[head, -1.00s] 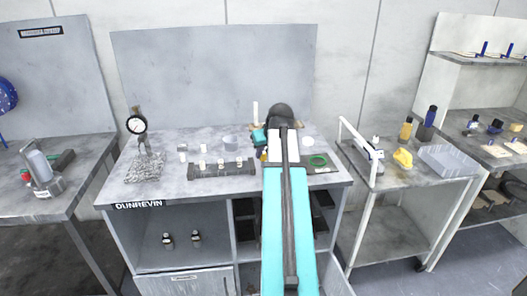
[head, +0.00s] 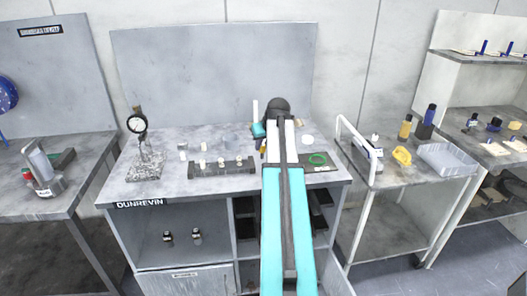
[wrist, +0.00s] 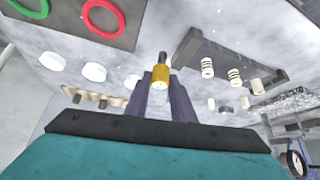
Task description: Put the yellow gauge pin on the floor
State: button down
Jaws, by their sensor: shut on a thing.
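The yellow gauge pin (wrist: 161,77), with a dark tip, is between the two dark fingers of my gripper (wrist: 161,88) in the wrist view. My gripper is shut on it. The wrist view shows the worktop around and behind the pin, so I cannot tell its exact height. In the head view my arm hides most of the gripper and pin above the right part of the middle bench (head: 225,183). The grey floor (head: 455,262) shows at the lower right of the head view.
A dark rack with white pins (head: 222,169), a dial gauge stand (head: 137,125) and a mat with a green ring (head: 317,159) are on the bench. A white trolley (head: 390,182) stands to the right with a yellow object (head: 402,155) and a grey tray (head: 447,158).

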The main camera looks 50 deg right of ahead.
aim_at(264, 148)
jog(key=shift+w+d, duration=0.2)
jog(key=shift+d, duration=0.05)
jog(key=shift+f+p, duration=0.75)
jog(key=shift+f, duration=1.05)
jog(key=shift+f, duration=0.15)
jog(key=c, duration=1.5)
grip_release()
jog(key=shift+r, duration=0.25)
jog(key=shift+b+v, duration=1.15)
jog(key=shift+v, duration=4.75)
